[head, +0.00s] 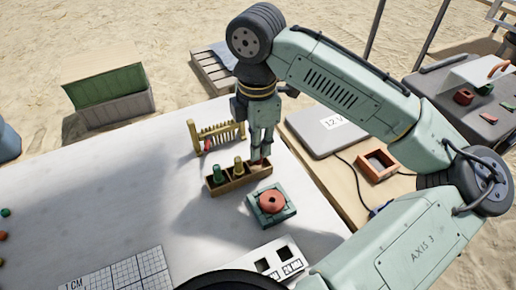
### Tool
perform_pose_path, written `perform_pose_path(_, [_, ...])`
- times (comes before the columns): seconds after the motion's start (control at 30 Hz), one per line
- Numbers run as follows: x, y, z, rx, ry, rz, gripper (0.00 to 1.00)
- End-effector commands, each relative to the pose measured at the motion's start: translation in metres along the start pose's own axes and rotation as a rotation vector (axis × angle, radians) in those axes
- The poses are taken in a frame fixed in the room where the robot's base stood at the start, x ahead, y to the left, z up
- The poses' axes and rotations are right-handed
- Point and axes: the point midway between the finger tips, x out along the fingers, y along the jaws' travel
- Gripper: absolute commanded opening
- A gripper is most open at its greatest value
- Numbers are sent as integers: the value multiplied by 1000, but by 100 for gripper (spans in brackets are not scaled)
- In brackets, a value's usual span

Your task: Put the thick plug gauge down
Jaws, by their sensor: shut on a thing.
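My gripper (261,152) points down over the right end of a small wooden holder (240,184) on the pale table. It is shut on a reddish piece (260,162), taken as the thick plug gauge, whose top shows at the fingertips. The piece is at the holder's right compartment; its lower end is hidden, so I cannot tell whether it touches the bottom. A green plug (217,174) stands in the left compartment and a yellow plug (239,167) in the middle one.
A green block with a red ring (272,202) sits just in front of the holder. A yellow toothed rack (217,137) stands behind it. A grey case (325,130) and a small wooden tray (376,166) lie right. A gridded plate (125,272) lies front left; the left table is mostly clear.

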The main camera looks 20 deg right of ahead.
Motion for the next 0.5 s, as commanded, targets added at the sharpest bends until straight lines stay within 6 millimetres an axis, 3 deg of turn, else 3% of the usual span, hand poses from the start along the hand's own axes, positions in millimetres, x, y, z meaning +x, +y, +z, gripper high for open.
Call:
perform_pose_path(0.2, [23, -1, 0, -1, 0, 0, 0])
perform_pose_path(0.5, [26, -1, 0, -1, 2, 0, 0])
